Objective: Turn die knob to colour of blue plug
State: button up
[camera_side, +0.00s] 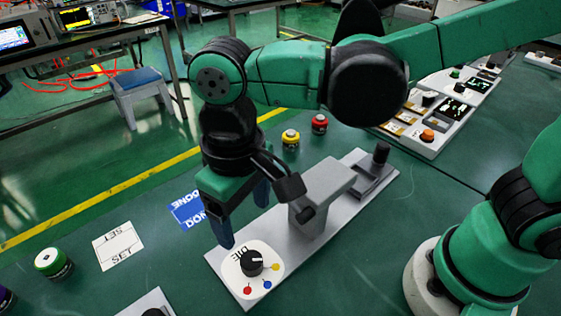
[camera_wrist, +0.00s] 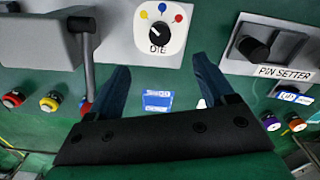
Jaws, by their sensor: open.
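The die knob (camera_side: 251,263) is black, on a white dial (camera_side: 230,270) with red, blue and yellow dots. Its white mark points roughly toward the yellow dot (camera_side: 275,267); the blue dot (camera_side: 267,284) lies beside it. The knob also shows top centre in the wrist view (camera_wrist: 158,40). My gripper (camera_side: 244,224) is open and empty, above and behind the dial. In the wrist view its two blue fingers (camera_wrist: 161,65) are spread below the dial, apart from the knob.
A grey lever device (camera_side: 320,190) stands on the same plate, right of the dial. Yellow (camera_side: 290,138) and red (camera_side: 319,123) plugs stand behind; a green plug (camera_side: 52,263) is at left. A pin setter panel (camera_wrist: 270,45) is at right in the wrist view.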

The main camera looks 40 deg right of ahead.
aim_at(251, 259)
notch_tip(251, 259, down, 11)
jog(key=shift+r, duration=0.1)
dwell(0.5)
grip_shut()
jog(key=shift+m, duration=0.3)
jog(key=m, duration=0.4)
jog(key=shift+m, duration=2.5)
